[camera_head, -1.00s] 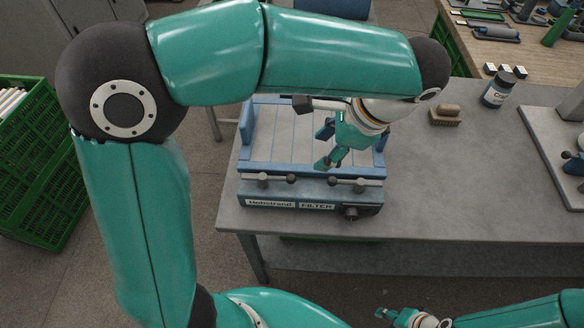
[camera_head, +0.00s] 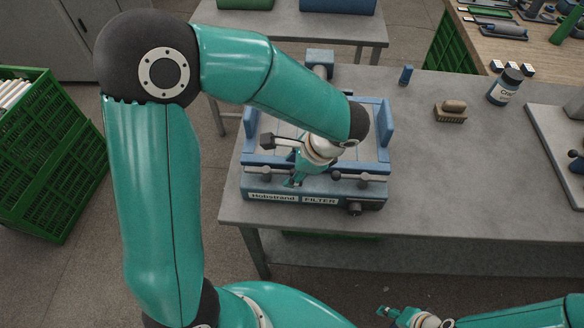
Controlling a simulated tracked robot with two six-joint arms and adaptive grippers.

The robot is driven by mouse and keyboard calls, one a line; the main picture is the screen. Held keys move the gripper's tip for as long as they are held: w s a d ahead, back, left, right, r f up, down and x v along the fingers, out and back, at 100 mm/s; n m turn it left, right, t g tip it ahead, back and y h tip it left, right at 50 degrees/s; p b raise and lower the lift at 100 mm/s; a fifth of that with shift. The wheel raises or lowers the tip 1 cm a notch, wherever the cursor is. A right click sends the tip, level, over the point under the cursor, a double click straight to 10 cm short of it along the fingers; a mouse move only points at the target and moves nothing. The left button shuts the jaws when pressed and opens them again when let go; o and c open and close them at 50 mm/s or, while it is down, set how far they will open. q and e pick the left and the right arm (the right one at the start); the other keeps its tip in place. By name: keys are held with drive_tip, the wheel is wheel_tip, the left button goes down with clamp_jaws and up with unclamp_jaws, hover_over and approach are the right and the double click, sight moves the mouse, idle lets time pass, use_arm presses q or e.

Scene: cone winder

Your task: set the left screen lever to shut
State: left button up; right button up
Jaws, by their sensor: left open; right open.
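The blue filter unit (camera_head: 271,197), labelled "Hobstrand FILTER", stands on the grey table. The left screen lever (camera_head: 265,174) is on its front edge, a metal bar with dark knobs; its right end is partly hidden by my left gripper. The right lever (camera_head: 371,178) shows beside it. My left gripper (camera_head: 291,182) points down at the front edge, at the right end of the left lever; its fingers are open. I cannot tell whether they touch the lever. My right gripper (camera_head: 383,311) is open and empty at the bottom, away from the unit.
A green crate (camera_head: 45,150) is on the floor at left. The table (camera_head: 450,170) right of the unit is largely clear.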

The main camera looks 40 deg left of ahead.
use_arm(q)
drive_tip(key=shift+a+f, duration=0.15)
drive_tip(key=shift+f, duration=0.15)
clamp_jaws()
idle(0.3)
